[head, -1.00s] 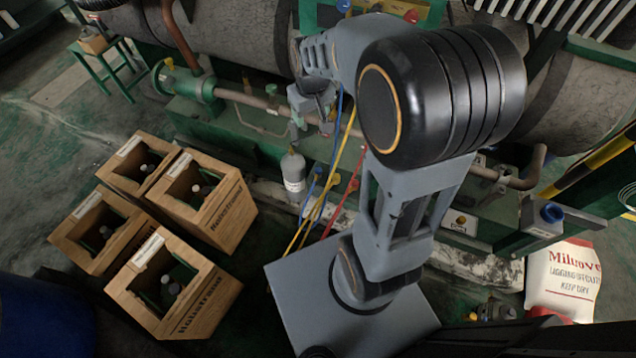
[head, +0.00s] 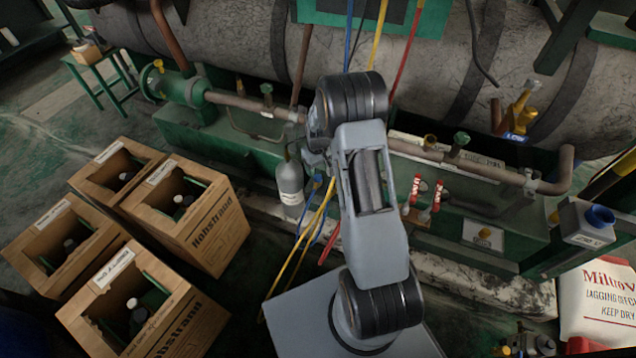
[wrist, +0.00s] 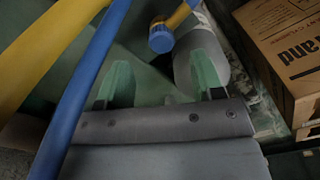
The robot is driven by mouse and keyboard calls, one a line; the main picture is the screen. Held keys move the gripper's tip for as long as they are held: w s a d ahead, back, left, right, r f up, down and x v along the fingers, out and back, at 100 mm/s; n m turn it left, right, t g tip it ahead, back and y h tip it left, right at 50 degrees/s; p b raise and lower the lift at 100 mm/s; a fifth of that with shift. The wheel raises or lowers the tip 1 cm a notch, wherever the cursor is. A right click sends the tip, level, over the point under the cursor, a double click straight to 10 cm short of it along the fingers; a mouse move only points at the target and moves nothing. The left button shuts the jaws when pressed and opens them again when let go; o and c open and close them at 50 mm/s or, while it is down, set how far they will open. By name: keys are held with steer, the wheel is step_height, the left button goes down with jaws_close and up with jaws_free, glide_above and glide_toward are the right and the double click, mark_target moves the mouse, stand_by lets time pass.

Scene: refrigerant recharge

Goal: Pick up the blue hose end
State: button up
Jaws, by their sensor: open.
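In the wrist view my gripper (wrist: 160,78) is open, with its two green-padded fingers apart and nothing between the tips. A blue round fitting with a yellow stem (wrist: 160,40) lies just beyond the gap between the fingertips; it looks like a hose end. A blue hose (wrist: 85,85) crosses close to the camera, left of the fingers. In the head view a small blue piece (head: 317,182) shows beside the yellow hose (head: 300,247), just left of my arm.
A grey cylinder (wrist: 198,60) stands behind the right finger; it also shows in the head view (head: 290,185).

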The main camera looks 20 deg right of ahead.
mark_target(318, 176)
steer(key=shift+f+b, duration=1.4)
steer(key=shift+f, duration=2.2)
steer(key=shift+r, duration=0.1)
steer(key=c, duration=1)
steer(key=shift+r, duration=0.1)
